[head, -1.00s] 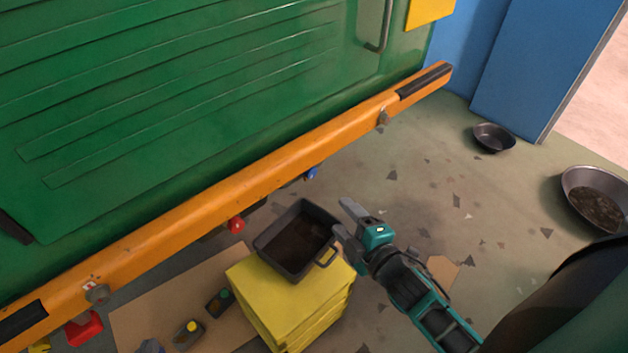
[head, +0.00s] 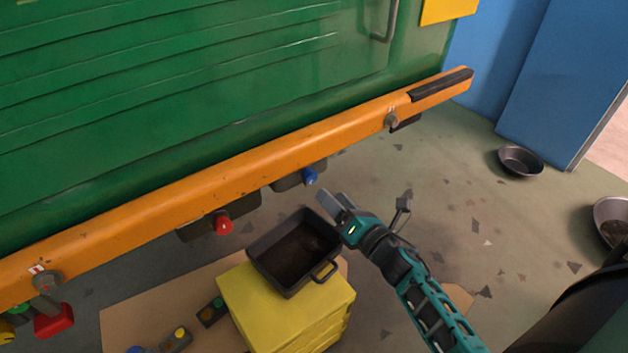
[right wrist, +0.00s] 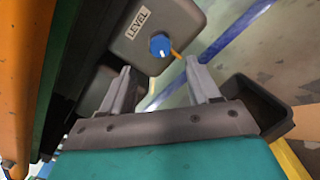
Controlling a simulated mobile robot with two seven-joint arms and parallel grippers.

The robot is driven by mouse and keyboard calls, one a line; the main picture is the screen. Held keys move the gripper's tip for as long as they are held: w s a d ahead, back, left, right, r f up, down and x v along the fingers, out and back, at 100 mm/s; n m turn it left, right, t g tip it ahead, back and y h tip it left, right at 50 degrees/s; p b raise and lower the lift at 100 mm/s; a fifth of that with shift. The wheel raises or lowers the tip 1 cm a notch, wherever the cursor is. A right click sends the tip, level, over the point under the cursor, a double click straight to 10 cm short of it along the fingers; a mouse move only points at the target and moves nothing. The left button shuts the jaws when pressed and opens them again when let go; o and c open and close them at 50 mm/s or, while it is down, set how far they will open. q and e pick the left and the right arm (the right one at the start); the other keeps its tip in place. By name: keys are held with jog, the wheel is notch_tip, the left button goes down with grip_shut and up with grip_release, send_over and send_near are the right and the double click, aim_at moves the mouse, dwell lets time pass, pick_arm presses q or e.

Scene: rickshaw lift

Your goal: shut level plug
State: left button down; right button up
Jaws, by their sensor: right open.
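The level plug is a blue knob (head: 310,176) under the orange beam in the head view. In the right wrist view the blue knob (right wrist: 161,46) sits on a dark grey housing (right wrist: 150,20) labelled LEVEL, with a thin orange piece sticking out beside it. My right gripper (head: 365,200) is open and empty, below and to the right of the knob in the head view. In the right wrist view the knob lies ahead of the gap between its fingers (right wrist: 158,68), apart from them. My left gripper is not in view.
A dark tray (head: 257,252) with a handle stands on a yellow block (head: 290,318), close to my right gripper. A red knob (head: 224,225) is on another housing to the left. The orange beam (head: 250,166) runs above. Floor to the right is mostly clear, with pans (head: 520,161).

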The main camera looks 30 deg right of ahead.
aim_at(312, 179)
jog(key=w, duration=0.5)
jog(key=w+a+b, duration=0.1)
jog(key=w, duration=0.2)
jog(key=shift+w+a, duration=0.1)
jog(key=c, duration=1)
jog(key=shift+c, duration=0.2)
